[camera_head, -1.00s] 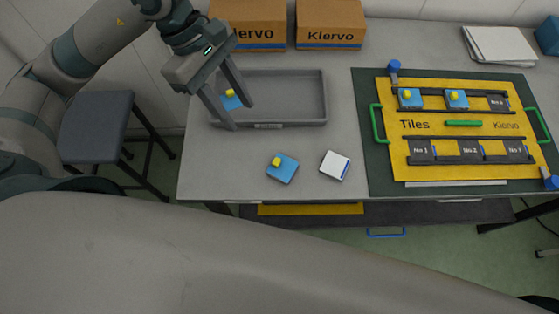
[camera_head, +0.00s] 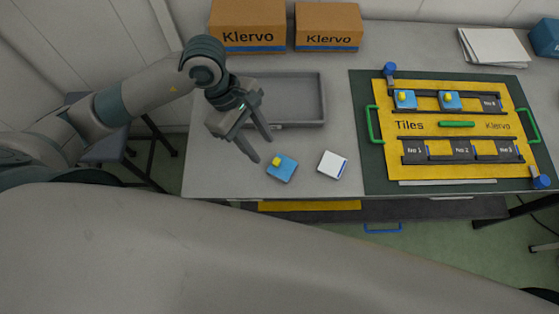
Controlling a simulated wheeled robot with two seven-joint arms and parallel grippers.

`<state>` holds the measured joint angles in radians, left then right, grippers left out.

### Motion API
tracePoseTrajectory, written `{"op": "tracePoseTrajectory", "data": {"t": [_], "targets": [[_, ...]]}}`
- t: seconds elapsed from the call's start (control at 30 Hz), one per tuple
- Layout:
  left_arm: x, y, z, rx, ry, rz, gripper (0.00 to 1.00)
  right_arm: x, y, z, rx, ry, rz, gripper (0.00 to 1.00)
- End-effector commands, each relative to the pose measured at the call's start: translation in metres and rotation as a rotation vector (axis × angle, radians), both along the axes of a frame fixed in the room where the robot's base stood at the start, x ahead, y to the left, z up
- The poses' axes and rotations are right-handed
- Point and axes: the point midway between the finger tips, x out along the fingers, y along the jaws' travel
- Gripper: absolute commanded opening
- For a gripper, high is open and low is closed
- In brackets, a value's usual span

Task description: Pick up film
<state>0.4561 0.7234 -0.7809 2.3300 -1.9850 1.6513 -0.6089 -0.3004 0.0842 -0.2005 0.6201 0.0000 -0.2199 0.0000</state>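Nothing in view is clearly a film. A blue tile (camera_head: 286,173) with a yellow knob lies on the table near its front edge. A white tile (camera_head: 332,165) with a blue edge lies to its right. My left gripper (camera_head: 262,148) is open and empty, its fingers pointing down just above and left of the blue tile, apparently not touching it. My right gripper is out of view.
A grey tray (camera_head: 322,98) stands behind, its left part hidden by my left arm. A yellow board (camera_head: 440,167) labelled Tiles, with two blue tiles in its upper row, lies at right on a dark mat (camera_head: 375,180). Klervo boxes (camera_head: 328,27) stand at the back.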

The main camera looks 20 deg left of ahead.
Motion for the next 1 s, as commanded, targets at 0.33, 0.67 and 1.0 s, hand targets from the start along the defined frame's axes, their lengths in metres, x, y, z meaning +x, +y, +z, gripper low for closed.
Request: {"op": "tracePoseTrajectory", "data": {"t": [0.33, 0.67, 1.0], "targets": [[-0.001, -0.006, -0.004, -0.002, 0.003, 0.0, 0.39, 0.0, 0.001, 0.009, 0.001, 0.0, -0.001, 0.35], [-0.003, -0.025, -0.036, -0.001, 0.004, 0.001, 0.39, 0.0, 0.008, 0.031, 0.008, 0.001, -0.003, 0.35], [-0.003, -0.027, -0.045, 0.0, -0.001, 0.0, 0.39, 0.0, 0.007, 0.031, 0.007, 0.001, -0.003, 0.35]]}}
